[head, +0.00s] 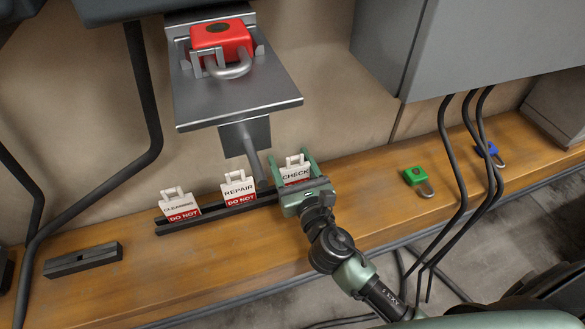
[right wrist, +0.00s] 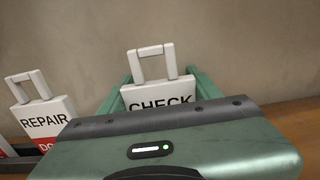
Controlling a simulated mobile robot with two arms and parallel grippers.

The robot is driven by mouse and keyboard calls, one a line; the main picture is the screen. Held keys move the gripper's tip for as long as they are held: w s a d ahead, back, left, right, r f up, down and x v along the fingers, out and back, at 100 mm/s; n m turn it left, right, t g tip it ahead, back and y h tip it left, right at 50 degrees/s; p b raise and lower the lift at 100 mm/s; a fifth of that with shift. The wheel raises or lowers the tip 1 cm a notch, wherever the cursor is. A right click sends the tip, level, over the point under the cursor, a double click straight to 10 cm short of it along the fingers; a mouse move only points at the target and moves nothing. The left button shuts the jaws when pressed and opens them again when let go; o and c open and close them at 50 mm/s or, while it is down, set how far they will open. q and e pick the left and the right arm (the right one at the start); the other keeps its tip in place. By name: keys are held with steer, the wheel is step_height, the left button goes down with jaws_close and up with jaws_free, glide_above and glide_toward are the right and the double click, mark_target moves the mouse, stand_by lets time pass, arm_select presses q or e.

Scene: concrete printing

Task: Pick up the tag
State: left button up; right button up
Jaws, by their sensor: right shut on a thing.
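Three white and red tags stand in a row along a dark rail (head: 215,212) on the wooden shelf. They read CLEANING (head: 179,205), REPAIR (head: 239,189) and CHECK (head: 295,171). My right gripper (head: 305,172) is at the right end of the rail, with its green fingers on either side of the CHECK tag and shut on it. In the right wrist view the CHECK tag (right wrist: 157,92) shows its handle and upper part; its lower part is hidden behind the gripper body. The REPAIR tag (right wrist: 43,120) stands to its left there. My left gripper is not in view.
A red padlock (head: 221,40) rests on a metal holder (head: 235,95) above the rail. A green padlock (head: 416,177) and a blue padlock (head: 488,149) lie on the shelf at right, near hanging black cables (head: 465,190). An empty dark block (head: 83,260) sits at left.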

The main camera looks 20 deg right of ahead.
mark_target(285, 142)
steer(key=shift+r+p, duration=0.5)
steer(key=shift+r, duration=1.1)
steer(key=shift+s, duration=0.3)
steer(key=s+b, duration=0.5)
steer(key=s, duration=1.2)
steer(key=shift+s+d+r, duration=0.15)
steer(key=shift+s+d, duration=0.05)
steer(key=shift+d, duration=0.15)
steer(key=shift+w, duration=0.15)
